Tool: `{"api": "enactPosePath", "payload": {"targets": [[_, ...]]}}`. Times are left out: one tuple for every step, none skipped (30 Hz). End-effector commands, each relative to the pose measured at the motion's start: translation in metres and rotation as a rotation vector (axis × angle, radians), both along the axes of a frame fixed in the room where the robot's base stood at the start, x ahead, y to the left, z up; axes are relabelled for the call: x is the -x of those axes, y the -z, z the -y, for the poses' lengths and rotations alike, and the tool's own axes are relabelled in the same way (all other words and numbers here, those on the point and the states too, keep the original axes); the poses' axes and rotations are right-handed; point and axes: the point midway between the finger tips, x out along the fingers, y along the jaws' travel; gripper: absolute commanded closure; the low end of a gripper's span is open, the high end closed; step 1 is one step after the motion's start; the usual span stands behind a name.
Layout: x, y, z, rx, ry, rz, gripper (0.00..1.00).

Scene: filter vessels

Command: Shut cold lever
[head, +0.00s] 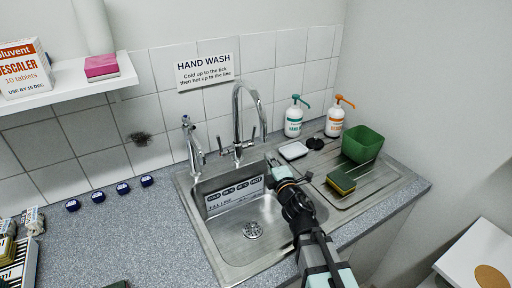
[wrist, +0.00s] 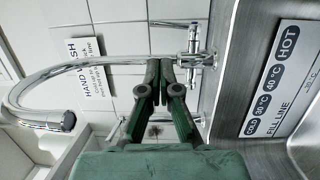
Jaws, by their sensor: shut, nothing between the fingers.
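The chrome mixer tap (head: 237,112) stands behind the sink, with a tall curved spout and a slim lever on each side. The left lever (head: 220,145) and the right lever (head: 253,133) both look roughly upright in the head view. Neither bears a readable hot or cold mark. In the wrist view the right lever (wrist: 178,23) shows above the fingers; the left one is hidden or unclear behind my gripper. My gripper (head: 272,162) is shut and empty, in front of and below the tap; its fingers (wrist: 159,70) overlap the tap body in the wrist view. I cannot tell any contact.
A separate small tap (head: 192,146) stands left of the mixer. A temperature label (head: 235,193) sits in the steel basin (head: 227,242). Soap bottles (head: 294,118), a green tub (head: 363,144) and a sponge (head: 341,183) stand right. The left counter (head: 130,235) is mostly clear.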

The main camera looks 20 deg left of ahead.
Motion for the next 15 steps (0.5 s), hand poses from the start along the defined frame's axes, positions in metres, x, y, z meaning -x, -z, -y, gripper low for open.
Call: {"api": "enactPosePath", "payload": {"targets": [[-0.005, -0.001, -0.004, 0.001, -0.001, 0.001, 1.0], [-0.008, -0.001, -0.006, 0.0, -0.001, 0.0, 1.0], [-0.012, -0.001, -0.01, 0.0, -0.001, 0.0, 1.0], [-0.016, -0.002, -0.012, 0.0, 0.0, 0.0, 1.0], [-0.019, -0.002, -0.015, 0.0, 0.0, 0.0, 1.0], [-0.025, -0.003, -0.02, 0.0, 0.0, 0.0, 1.0], [-0.029, -0.003, -0.023, -0.001, 0.0, -0.001, 1.0], [-0.034, -0.003, -0.027, -0.001, 0.0, -0.001, 1.0], [-0.04, -0.004, -0.032, -0.001, 0.0, -0.001, 1.0], [-0.045, -0.004, -0.036, -0.001, 0.0, -0.001, 1.0], [-0.049, -0.005, -0.04, 0.0, 0.0, 0.0, 1.0], [-0.055, -0.005, -0.045, -0.001, 0.0, -0.001, 1.0], [-0.06, -0.006, -0.049, -0.001, 0.0, -0.001, 1.0], [-0.064, -0.006, -0.053, -0.001, 0.0, -0.001, 1.0], [-0.07, -0.006, -0.058, -0.001, 0.0, -0.001, 1.0]]}}
